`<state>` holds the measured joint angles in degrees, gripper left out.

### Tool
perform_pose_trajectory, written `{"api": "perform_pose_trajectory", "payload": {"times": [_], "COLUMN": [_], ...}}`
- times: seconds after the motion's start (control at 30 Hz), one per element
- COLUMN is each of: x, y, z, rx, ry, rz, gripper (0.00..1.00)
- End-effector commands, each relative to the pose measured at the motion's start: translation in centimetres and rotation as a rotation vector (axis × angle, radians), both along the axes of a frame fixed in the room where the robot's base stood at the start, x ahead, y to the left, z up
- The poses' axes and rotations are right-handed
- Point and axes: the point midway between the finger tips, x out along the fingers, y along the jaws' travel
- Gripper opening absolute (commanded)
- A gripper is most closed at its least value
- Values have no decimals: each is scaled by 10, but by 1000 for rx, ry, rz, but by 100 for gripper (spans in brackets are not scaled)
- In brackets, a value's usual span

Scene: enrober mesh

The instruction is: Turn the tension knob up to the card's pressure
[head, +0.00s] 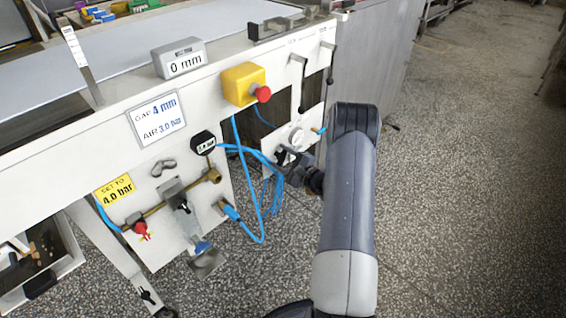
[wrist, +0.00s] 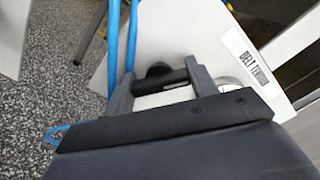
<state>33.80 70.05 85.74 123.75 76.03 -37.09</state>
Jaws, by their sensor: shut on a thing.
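My gripper (head: 286,160) is at the right part of the white machine panel, below a round white gauge (head: 296,136). In the wrist view its two fingers (wrist: 160,76) are shut on the dark tension knob (wrist: 158,70), beside a label reading BELT TENSION (wrist: 257,60). In the head view the knob is mostly hidden by my gripper. The white card (head: 157,117) reads GAP 4 mm, AIR 3.0 bar. A small black-rimmed display (head: 204,143) shows a bar value too small to read surely. The round gauge's needle cannot be read.
A yellow tag (head: 115,190) reads SET TO 4.0 bar, above a red valve handle (head: 141,230). Blue hoses (head: 265,205) loop close left of my gripper. A red button on a yellow box (head: 244,84) and a 0 mm display (head: 180,60) sit above. The floor at right is clear.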

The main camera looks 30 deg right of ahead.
Motion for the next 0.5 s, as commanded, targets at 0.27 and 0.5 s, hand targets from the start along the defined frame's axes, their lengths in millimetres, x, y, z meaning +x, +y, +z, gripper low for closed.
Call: {"api": "perform_pose_trajectory", "payload": {"times": [0.27, 0.5], "x": [0, 0], "y": [-1, -1], "z": [-3, -2], "rx": [248, 463], "ry": [92, 171], "rz": [-2, -3], "gripper": [32, 32]}}
